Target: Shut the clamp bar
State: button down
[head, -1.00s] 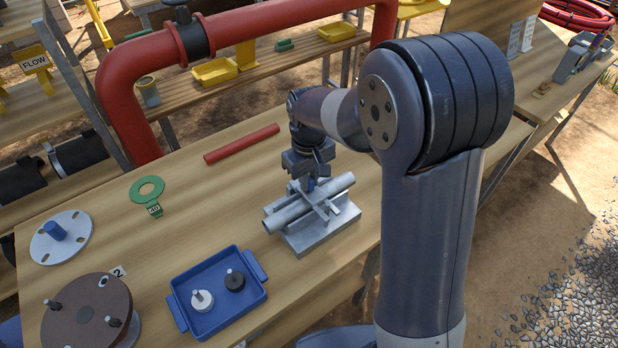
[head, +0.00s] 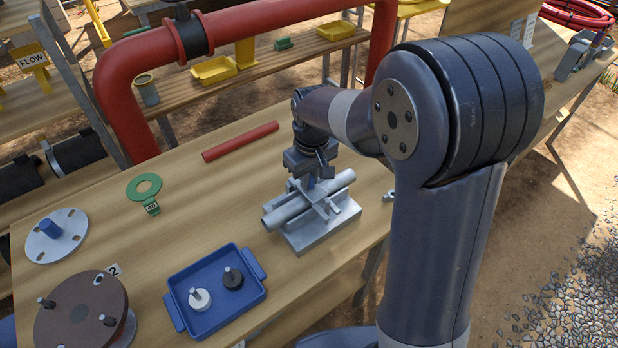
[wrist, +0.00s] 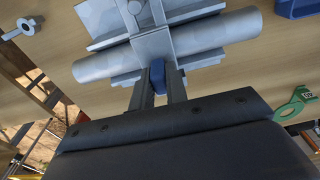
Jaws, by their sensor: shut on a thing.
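A grey clamp stand (head: 322,231) stands on the wooden bench with a grey pipe (head: 276,218) lying across it. The pipe also shows in the wrist view (wrist: 235,30). The clamp bar (wrist: 150,44) crosses over the pipe, with a blue grip (wrist: 157,76) at its near end in the wrist view. My gripper (head: 311,182) points down at the clamp from above. In the wrist view its two fingers (wrist: 161,85) are closed around the blue grip. The exact gap between bar and pipe cannot be told; my gripper partly hides the bar in the head view.
A blue tray (head: 254,262) with a white and a dark knobbed piece sits at front left. A red rod (head: 240,142) and a green ring tag (head: 144,190) lie behind. A bolt (wrist: 22,29) lies near the clamp.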

aim_at(311, 178)
jog(key=c, duration=1.4)
grip_release()
notch_tip(311, 178, up, 11)
jog(key=shift+s+d+b, duration=0.2)
jog(key=shift+s+b, duration=0.1)
jog(key=shift+b, duration=0.05)
jog(key=shift+f, duration=0.15)
jog(key=f, duration=1)
jog(key=shift+w+a+f+p, duration=0.15)
jog(key=shift+w+a+p, duration=0.05)
jog(key=shift+p, duration=0.2)
jog(key=shift+w+a+p, duration=0.1)
jog(key=shift+w+p, duration=0.1)
jog(key=shift+p, duration=0.5)
